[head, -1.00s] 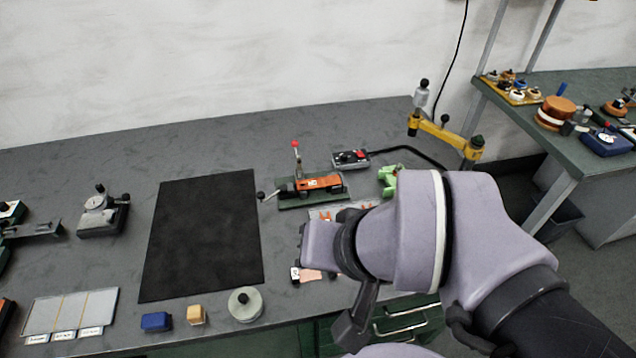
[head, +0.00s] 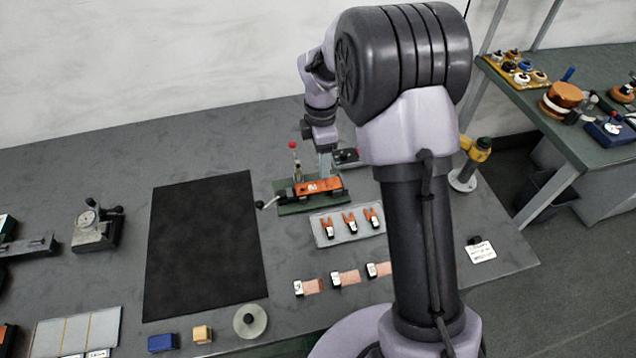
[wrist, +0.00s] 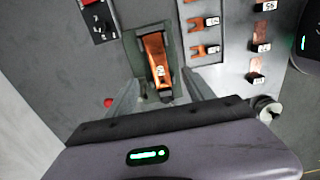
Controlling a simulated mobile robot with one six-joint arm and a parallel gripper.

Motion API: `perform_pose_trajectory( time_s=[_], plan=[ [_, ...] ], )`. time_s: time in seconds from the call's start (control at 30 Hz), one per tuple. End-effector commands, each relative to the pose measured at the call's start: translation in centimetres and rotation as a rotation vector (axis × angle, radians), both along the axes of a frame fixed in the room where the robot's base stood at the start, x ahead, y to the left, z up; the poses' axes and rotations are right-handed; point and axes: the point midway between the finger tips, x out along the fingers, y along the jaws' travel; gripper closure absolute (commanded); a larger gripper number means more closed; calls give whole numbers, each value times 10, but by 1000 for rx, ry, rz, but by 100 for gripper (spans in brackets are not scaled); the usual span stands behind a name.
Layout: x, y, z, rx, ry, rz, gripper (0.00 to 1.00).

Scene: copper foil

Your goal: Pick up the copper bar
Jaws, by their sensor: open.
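A copper-orange bar-shaped piece (head: 318,186) with a white label lies on a green base (head: 286,209) near the back of the bench. It also shows in the wrist view (wrist: 155,52), lengthwise between my two fingers. I cannot tell whether this is the copper bar or part of the fixture. Flat copper strips with numbered labels (head: 313,287) lie in a row near the front edge. My gripper (wrist: 160,85) is open and empty, pointing down over the green base. In the head view my gripper (head: 325,165) is partly hidden by the fixture's surroundings and my arm.
A red-knobbed lever (head: 293,146) stands beside the base, close to my gripper. A black control box (wrist: 98,22) is behind it. A pale tray (head: 328,238) holds three orange forked pieces. A black mat (head: 205,245) lies left, bare.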

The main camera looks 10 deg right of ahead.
Motion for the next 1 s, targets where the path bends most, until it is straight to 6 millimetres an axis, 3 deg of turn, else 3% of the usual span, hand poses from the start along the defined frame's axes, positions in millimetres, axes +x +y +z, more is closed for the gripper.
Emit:
perform_pose_trajectory(
  time_s=[0.03, 0.1, 0.37, 0.53, 0.77, 1.0],
  plan=[
    [0, 0, -19, 0, 2, -1, 38],
    [0, 0, -34, 1, 1, -1, 38],
    [1, 2, -61, 0, 0, -2, 38],
    [4, 4, -96, 1, 1, -3, 38],
    [4, 4, -99, 1, -2, -3, 38],
    [4, 4, -99, 1, -1, -3, 83]
  ],
)
